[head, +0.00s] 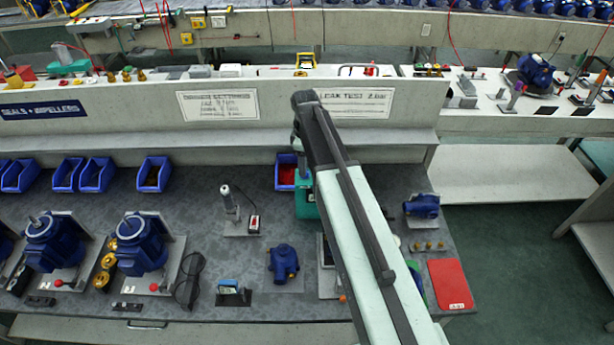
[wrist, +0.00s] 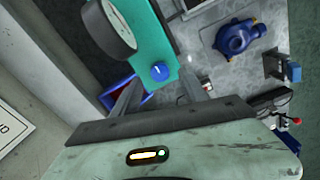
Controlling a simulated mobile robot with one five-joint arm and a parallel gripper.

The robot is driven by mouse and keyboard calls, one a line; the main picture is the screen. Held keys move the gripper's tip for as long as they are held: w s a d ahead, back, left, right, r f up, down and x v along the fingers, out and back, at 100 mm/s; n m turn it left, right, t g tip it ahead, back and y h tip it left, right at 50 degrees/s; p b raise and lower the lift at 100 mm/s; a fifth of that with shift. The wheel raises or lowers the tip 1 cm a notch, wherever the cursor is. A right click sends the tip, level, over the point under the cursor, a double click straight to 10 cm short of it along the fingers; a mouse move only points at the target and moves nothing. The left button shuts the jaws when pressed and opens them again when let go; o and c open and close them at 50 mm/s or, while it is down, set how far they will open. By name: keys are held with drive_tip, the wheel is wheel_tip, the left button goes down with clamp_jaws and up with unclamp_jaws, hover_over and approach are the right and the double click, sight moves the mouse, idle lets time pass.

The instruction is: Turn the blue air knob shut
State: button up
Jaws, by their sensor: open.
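The blue air knob (wrist: 159,71) sits on the face of a teal box (wrist: 152,40) in the wrist view. A white pointer line shows on the knob. My gripper (wrist: 160,78) is open, with one finger on each side of the knob in the picture; I cannot tell whether either touches it. A round white-faced gauge (wrist: 113,24) is on the same box. In the head view, the teal box (head: 306,205) is partly covered by my arm, and the knob and my fingers cannot be made out.
A blue bin with red contents (head: 286,172) stands behind the teal box. A blue pump part (head: 283,262) lies on the bench to its left, and a red pad (head: 450,284) is at the right. A low wall with signs (head: 220,105) runs behind.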

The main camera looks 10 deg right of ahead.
wheel_tip(320, 180, down, 4)
drive_tip(key=b, duration=0.2)
drive_tip(key=shift+f+b, duration=0.1)
drive_tip(key=shift+b, duration=0.3)
drive_tip(key=shift+c, duration=0.3)
